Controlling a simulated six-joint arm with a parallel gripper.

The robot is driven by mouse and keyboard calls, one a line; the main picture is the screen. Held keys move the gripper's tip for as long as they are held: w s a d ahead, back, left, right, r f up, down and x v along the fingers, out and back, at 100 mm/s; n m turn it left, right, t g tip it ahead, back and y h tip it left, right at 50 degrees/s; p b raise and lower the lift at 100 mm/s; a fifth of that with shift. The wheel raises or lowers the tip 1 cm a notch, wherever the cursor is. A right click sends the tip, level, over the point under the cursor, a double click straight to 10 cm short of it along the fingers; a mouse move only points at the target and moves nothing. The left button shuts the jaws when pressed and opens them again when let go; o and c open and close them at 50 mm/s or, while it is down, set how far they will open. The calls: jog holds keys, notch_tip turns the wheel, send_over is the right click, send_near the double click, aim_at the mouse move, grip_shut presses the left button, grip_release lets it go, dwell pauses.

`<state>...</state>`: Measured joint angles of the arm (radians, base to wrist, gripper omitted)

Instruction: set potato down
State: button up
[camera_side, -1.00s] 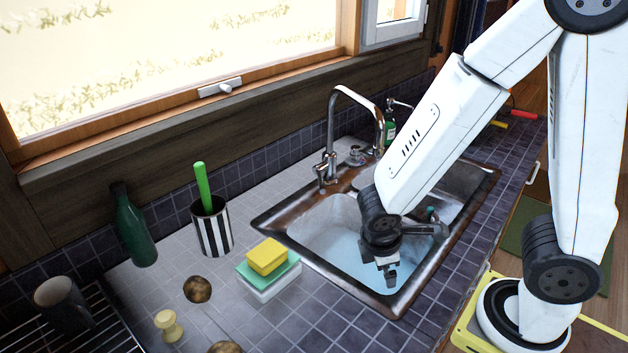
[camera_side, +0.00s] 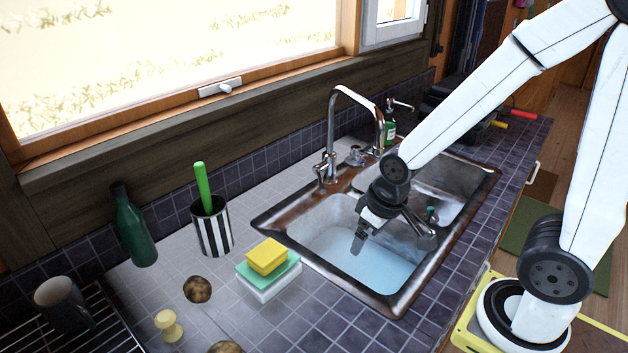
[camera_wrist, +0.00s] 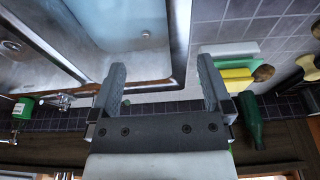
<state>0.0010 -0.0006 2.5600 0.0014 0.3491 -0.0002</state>
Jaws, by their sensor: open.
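A brown mottled potato (camera_side: 197,289) lies on the tiled counter left of the sponges; it also shows in the wrist view (camera_wrist: 263,73) at the right. A second brown, potato-like lump (camera_side: 225,347) is cut off by the bottom edge of the side view. My gripper (camera_side: 358,245) hangs over the left basin of the sink (camera_side: 397,300), well to the right of both. In the wrist view my gripper (camera_wrist: 160,88) has its fingers wide apart with nothing between them.
A yellow sponge (camera_side: 266,256) sits on a green and white stack beside the sink. A striped cup (camera_side: 212,232) with a green handle, a green bottle (camera_side: 135,228), a beige knob-shaped piece (camera_side: 168,325) and a faucet (camera_side: 331,130) stand around. A rack (camera_side: 95,318) holds a dark mug.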

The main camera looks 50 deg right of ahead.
jog(key=n+g+y, duration=0.1)
jog(key=n+g, duration=0.1)
jog(key=n, duration=1.2)
send_over(222, 350)
jog(key=f, duration=0.3)
jog(key=shift+s+d, duration=0.1)
jog(key=shift+d, duration=0.25)
jog(key=shift+a+f, duration=0.1)
jog(key=shift+f, duration=1.15)
jog(key=shift+a+f, duration=0.2)
jog(key=shift+f, duration=1.1)
jog(key=shift+a+f, duration=0.15)
jog(key=shift+f, duration=1.1)
jog(key=shift+m, duration=0.3)
